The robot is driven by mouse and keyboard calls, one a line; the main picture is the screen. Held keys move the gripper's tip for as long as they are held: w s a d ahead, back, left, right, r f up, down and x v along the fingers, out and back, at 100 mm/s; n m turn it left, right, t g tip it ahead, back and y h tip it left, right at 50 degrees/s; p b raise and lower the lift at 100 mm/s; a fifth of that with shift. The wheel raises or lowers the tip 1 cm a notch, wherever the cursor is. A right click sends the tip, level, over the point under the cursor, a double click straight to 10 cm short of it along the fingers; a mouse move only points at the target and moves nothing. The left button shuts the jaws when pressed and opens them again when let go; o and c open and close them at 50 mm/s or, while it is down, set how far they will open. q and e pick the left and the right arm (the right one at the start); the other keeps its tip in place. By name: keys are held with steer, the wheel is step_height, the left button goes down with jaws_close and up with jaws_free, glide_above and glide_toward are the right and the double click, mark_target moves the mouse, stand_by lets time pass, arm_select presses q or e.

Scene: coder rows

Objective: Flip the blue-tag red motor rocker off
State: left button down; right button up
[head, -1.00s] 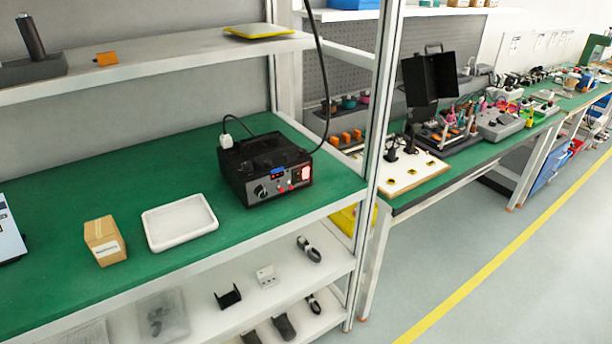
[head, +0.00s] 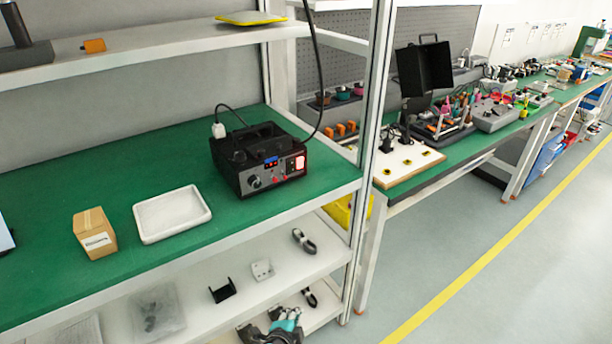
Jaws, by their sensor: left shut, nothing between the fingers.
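A black control box (head: 262,160) stands on the green bench top, its front panel facing me. A red lit rocker (head: 300,163) is at the right end of that panel. A small blue patch (head: 271,162) is near the panel's middle; whether it is a tag or a display is too small to tell. Knobs and red spots lie below it. My left gripper (head: 288,316), grey and teal, is at the bottom edge in front of the lower shelf, well below the box and apart from it. It is shut and empty. My right gripper is not in view.
A white tray (head: 172,214) and a cardboard box (head: 95,234) stand left of the control box. An upright post (head: 369,130) is to its right, and a black cable hangs behind it. The upper shelf (head: 150,46) overhangs the back. The bench front is clear.

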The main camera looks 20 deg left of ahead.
arm_select(q)
steer(key=w+r+m+t+y, duration=0.1)
steer(key=w+r+m+t, duration=0.1)
steer(key=r, duration=1.4)
steer(key=w+r+m+t+b, duration=0.1)
steer(key=w+r+t, duration=0.4)
steer(key=r, duration=1.1)
steer(key=shift+w+d+m+t+y, duration=0.3)
steer(key=shift+w+d+m+y, duration=0.2)
steer(key=shift+m, duration=0.4)
steer(key=shift+w, duration=0.1)
glide_toward(301, 163)
steer(key=w+d, duration=0.4)
steer(key=w+a, duration=0.1)
steer(key=w+a+p, duration=0.1)
steer(key=shift+w+a+r, duration=0.15)
steer(key=shift+w, duration=0.15)
steer(key=shift+w+a, duration=0.25)
steer(key=shift+a, duration=0.1)
